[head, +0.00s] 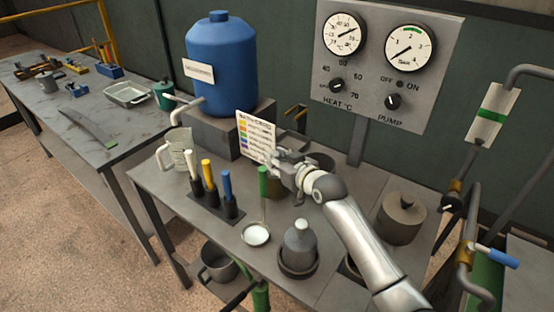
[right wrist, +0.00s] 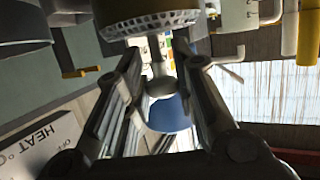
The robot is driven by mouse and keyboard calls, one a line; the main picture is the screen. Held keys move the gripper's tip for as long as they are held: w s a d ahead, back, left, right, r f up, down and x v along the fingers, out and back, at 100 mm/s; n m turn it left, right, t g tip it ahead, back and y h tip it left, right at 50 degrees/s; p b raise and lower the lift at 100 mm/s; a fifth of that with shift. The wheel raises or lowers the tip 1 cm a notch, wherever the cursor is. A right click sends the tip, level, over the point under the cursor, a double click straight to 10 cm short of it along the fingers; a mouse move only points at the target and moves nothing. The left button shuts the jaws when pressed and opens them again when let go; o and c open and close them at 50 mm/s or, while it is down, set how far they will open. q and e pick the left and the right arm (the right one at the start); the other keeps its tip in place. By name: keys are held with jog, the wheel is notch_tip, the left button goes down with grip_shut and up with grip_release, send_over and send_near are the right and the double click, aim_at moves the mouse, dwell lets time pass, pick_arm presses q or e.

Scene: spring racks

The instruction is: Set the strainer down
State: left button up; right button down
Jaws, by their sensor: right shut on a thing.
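The strainer (right wrist: 165,22) is a round perforated basket with a brassy edge, at the top of the right wrist view. A short grey stem and a rounded knob stick out from it between my fingers. My right gripper (right wrist: 162,60) is shut on this stem. In the head view, my right gripper (head: 274,165) is over the middle of the metal table. The brownish side of the strainer (head: 275,189) shows just under it, partly hidden by the gripper and a green handle. I cannot tell whether its base touches anything. My left gripper is not in view.
A blue tank (head: 221,68) and control panel (head: 366,95) are behind.

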jog(key=shift+f, duration=0.1)
jog(key=c, duration=1.2)
grip_release()
jog(key=b+v, duration=0.1)
jog(key=v, duration=1.1)
jog(key=shift+r, duration=0.2)
